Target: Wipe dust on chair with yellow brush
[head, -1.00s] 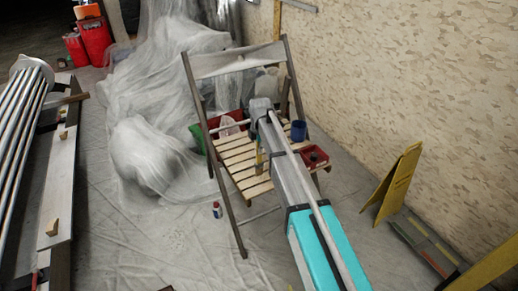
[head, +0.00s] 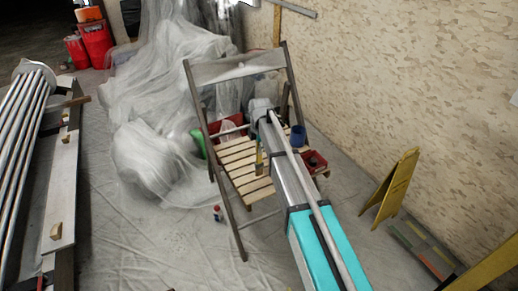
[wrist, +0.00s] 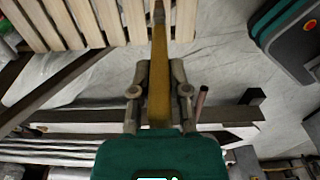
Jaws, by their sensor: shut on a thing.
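The wooden folding chair (head: 238,160) stands open in the middle of the head view, with pale seat slats and a grey backrest (head: 235,70) that has a small whitish patch. My gripper (wrist: 158,85) is shut on the yellow brush (wrist: 159,100), with one finger on each side of its handle. In the wrist view the brush points away from me and its dark tip overlaps the seat slats (wrist: 85,20). The brush also shows in the head view (head: 259,160), in front of the seat. I cannot tell whether it touches the chair.
A blue cup (head: 298,135) and a red tray (head: 314,162) are by the seat's right side. A small bottle (head: 217,213) stands on the floor. Plastic-sheeted objects (head: 160,150) lie to the left. A yellow sign (head: 392,190) stands near the right wall.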

